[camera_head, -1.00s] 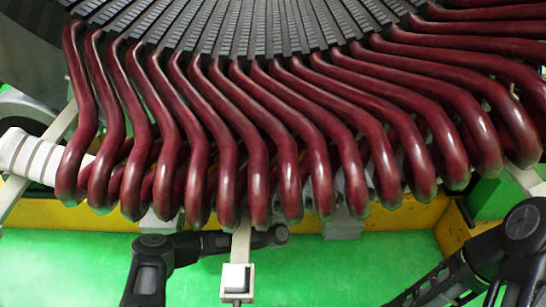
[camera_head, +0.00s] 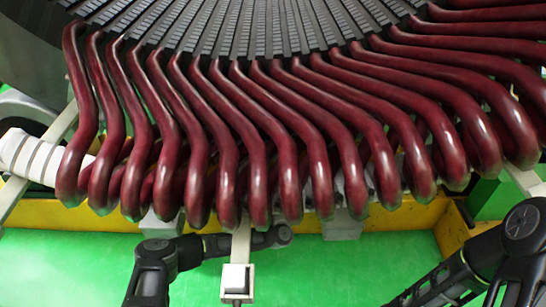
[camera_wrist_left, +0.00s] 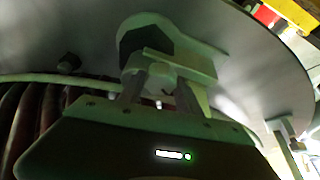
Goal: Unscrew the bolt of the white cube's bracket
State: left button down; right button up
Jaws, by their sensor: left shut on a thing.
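The white cube (camera_head: 236,277) sits at the front end of its pale bracket (camera_head: 241,244), which hangs down from under the red coils. My left arm passes behind this bracket in the head view, and its gripper is out of sight there. In the left wrist view my left gripper (camera_wrist_left: 160,82) is shut on the bolt (camera_wrist_left: 145,42). The bolt has a dark hexagonal head in a pale green-lit fitting, against a large pale round surface. How far the bolt is turned out cannot be told. My right arm shows at the lower right, its gripper outside the frame.
Dense red stator coils (camera_head: 260,170) overhang the work area. A yellow beam (camera_head: 400,216) and grey blocks (camera_head: 342,224) lie beneath them. A white wrapped roll (camera_head: 30,158) is at the left. Green floor (camera_head: 350,270) is open in front.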

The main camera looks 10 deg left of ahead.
pick_arm(q)
jog(key=n+g+y, duration=0.1)
jog(key=n, duration=0.3)
jog(key=n+g+y, duration=0.1)
jog(key=n+y, duration=0.1)
jog(key=n, duration=0.2)
jog(key=shift+d, duration=0.1)
jog(key=shift+n+g, duration=0.3)
jog(key=c, duration=0.8)
grip_release()
jog(key=shift+c, duration=0.2)
